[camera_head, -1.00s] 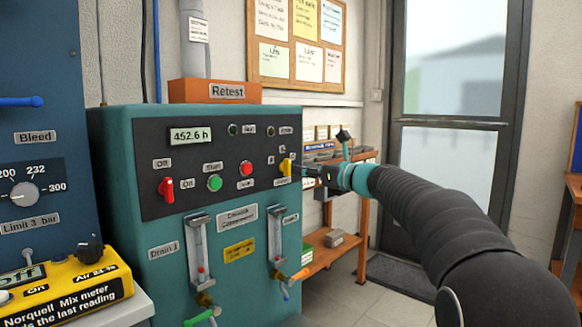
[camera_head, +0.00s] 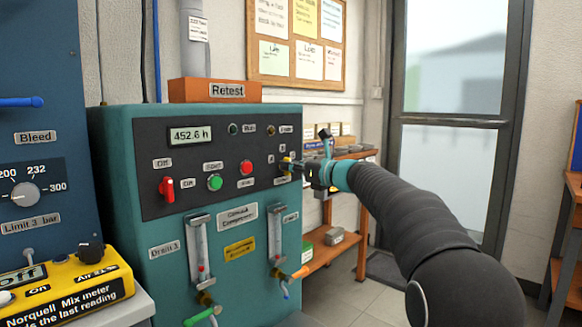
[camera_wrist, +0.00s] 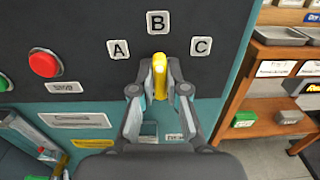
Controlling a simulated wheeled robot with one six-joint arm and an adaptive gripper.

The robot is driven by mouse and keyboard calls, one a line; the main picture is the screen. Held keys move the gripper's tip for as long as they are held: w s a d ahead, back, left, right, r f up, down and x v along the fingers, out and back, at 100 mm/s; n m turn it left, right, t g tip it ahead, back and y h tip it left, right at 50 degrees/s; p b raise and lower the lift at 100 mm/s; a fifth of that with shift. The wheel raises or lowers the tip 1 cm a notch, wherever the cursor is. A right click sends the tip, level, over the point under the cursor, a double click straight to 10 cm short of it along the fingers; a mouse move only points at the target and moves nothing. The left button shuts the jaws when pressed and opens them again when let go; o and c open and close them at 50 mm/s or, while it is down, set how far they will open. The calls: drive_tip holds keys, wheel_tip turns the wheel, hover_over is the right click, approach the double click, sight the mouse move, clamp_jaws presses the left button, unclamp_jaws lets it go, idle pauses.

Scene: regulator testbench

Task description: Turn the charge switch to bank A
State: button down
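The charge switch is a yellow knob (camera_wrist: 159,77) on the dark panel of the teal compressor cabinet. In the wrist view its upright handle points to the B label (camera_wrist: 157,22). The A label (camera_wrist: 118,48) is to its left and the C label (camera_wrist: 201,47) to its right. My gripper (camera_wrist: 160,80) has one finger on each side of the knob, drawn in close and seeming to touch it. In the head view my gripper (camera_head: 297,166) reaches the panel's right edge and mostly hides the knob.
A red button (camera_wrist: 43,63) is left of the switch. The panel also has a red switch (camera_head: 167,188) and a green button (camera_head: 214,183). Flow tubes (camera_head: 275,236) are below. A shelf with trays (camera_wrist: 281,36) stands to the right.

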drive_tip(key=shift+n, duration=0.3)
drive_tip(key=n+b, duration=0.3)
drive_tip(key=n, duration=0.2)
drive_tip(key=n+b, duration=0.3)
drive_tip(key=n, duration=0.3)
drive_tip(key=shift+s+a+f, duration=0.15)
drive_tip(key=shift+f, duration=0.05)
drive_tip(key=shift+n, duration=0.3)
idle(0.3)
drive_tip(key=c, duration=1.2)
unclamp_jaws()
